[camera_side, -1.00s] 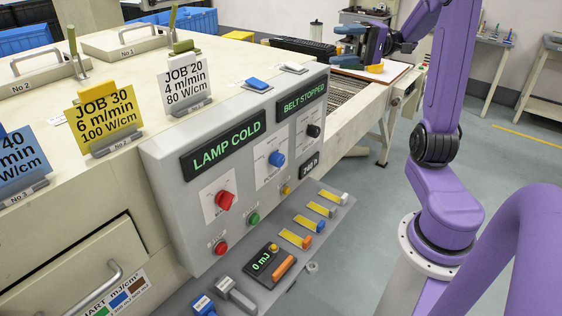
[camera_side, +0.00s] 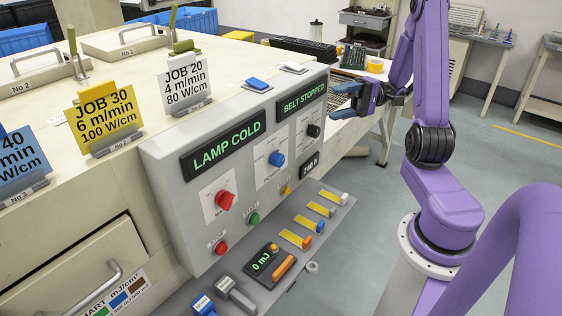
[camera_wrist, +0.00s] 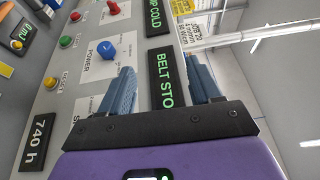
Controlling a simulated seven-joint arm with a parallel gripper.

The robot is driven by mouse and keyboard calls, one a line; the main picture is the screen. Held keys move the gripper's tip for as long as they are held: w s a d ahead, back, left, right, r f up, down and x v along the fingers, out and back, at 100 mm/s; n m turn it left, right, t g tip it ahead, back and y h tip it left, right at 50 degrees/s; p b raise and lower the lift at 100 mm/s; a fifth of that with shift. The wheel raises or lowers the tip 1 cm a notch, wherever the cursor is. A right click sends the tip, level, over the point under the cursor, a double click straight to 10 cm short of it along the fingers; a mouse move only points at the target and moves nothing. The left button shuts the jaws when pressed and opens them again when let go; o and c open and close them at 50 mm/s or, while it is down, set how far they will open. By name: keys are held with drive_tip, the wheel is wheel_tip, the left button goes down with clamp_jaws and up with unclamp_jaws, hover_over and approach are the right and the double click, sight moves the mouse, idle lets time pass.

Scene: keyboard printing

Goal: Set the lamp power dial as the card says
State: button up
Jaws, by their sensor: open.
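The blue dial (camera_side: 276,158) sits on a white plate on the grey control panel (camera_side: 160,190). In the wrist view the blue dial (camera_wrist: 106,50) has a plate reading POWER. Three job cards stand on the machine top: yellow JOB 30, 6 m/min, 100 W/cm (camera_side: 103,117); white JOB 20, 4 m/min, 80 W/cm (camera_side: 185,82); and a cut-off blue card (camera_side: 20,160) showing 40. My gripper (camera_side: 347,101) is open and empty, right of the panel and apart from it. Its fingers (camera_wrist: 160,88) point toward the panel in the wrist view.
The panel also has a red knob (camera_side: 225,200), a black knob (camera_side: 313,130) and small buttons. Displays read LAMP COLD (camera_side: 222,148) and BELT STOPPED (camera_side: 304,102). A lower shelf (camera_side: 330,205) holds sliders and a meter reading 0 mJ.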

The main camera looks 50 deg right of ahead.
approach(282, 161)
drive_tip(key=x, duration=1)
drive_tip(key=shift+a, duration=0.1)
idle(0.4)
drive_tip(key=c, duration=1)
